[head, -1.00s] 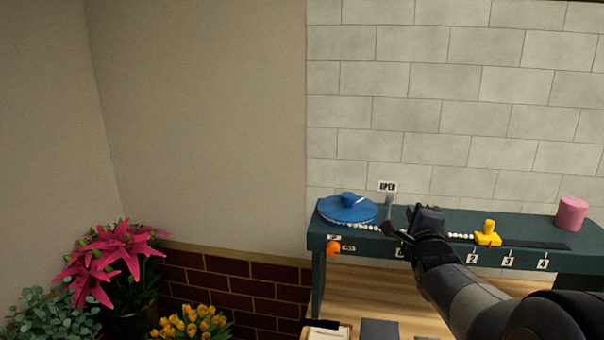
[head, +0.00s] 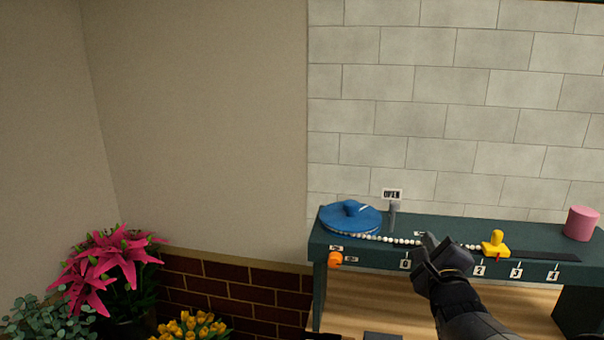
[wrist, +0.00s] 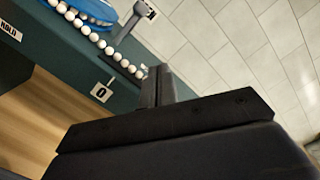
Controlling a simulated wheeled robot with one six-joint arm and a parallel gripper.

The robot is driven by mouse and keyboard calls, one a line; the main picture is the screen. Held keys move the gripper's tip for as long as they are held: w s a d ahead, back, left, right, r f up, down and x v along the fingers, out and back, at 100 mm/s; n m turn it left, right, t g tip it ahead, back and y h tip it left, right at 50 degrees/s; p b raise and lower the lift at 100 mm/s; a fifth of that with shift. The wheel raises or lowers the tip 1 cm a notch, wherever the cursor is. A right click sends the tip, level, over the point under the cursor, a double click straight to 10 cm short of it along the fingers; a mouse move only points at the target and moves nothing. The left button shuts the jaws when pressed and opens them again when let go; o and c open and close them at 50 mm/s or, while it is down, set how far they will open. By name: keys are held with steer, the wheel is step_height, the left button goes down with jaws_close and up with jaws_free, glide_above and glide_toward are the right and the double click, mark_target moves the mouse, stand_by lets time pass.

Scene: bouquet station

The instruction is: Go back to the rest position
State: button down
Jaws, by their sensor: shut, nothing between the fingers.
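My gripper (head: 432,243) is in front of the dark green bench in the head view, at its front edge between the 0 and 2 labels. It also shows in the wrist view (wrist: 158,72), with its fingers together and nothing between them. The arm comes up from the lower right. Behind the gripper a white bead string (head: 400,240) runs along the bench top from a blue round disc (head: 338,221) toward a yellow slider (head: 494,244). The gripper hides part of the string and the label between 0 and 2.
The green bench (head: 318,245) carries a grey lever (head: 393,215) by an OPEN sign (head: 392,194), an orange knob (head: 335,258) and a pink cylinder (head: 581,223). Pink flowers (head: 100,265) and yellow tulips (head: 190,326) stand at lower left. The space above the bench is clear.

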steer(key=shift+s, duration=0.25)
